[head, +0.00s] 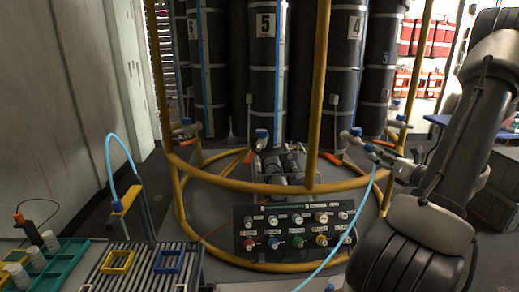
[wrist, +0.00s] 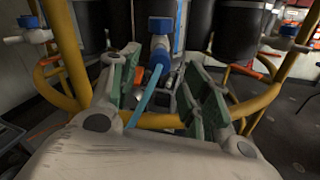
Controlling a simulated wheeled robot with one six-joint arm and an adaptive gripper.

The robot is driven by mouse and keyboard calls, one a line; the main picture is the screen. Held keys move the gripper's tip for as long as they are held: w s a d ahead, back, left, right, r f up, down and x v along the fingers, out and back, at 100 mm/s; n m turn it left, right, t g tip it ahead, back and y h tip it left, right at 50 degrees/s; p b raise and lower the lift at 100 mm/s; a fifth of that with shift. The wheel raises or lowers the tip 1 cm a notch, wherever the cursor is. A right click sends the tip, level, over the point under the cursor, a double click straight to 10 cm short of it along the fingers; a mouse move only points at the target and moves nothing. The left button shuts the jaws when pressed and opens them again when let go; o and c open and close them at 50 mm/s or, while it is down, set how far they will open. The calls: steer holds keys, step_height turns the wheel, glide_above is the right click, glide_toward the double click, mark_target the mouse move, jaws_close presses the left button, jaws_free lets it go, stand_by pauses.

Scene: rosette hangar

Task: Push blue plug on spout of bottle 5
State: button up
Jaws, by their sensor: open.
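Bottle 5 (head: 264,72) is a tall black cylinder with a white "5" label, at the back in the head view. A blue-topped spout (head: 261,136) shows at its foot. My gripper (head: 378,155) is at the right, close to another blue-topped spout (head: 349,134) in front of bottle 4 (head: 344,60). In the wrist view my green-padded jaws (wrist: 164,92) are open, apart on both sides of the blue plug (wrist: 155,76) and its light-blue hose (wrist: 138,104). The plug is at the front of a white spout (wrist: 159,44); full seating cannot be told. No bottle number shows there.
Yellow rails (head: 250,188) ring the bottles. A knob panel (head: 295,228) stands low in front. Other spouts show left (wrist: 32,36) and right (wrist: 288,36) in the wrist view. A second blue hose (head: 118,142) arches above the slatted table at left.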

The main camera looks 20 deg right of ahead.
steer(key=shift+w, duration=2.5)
jaws_close()
steer(key=shift+s, duration=0.1)
steer(key=shift+s, duration=2.95)
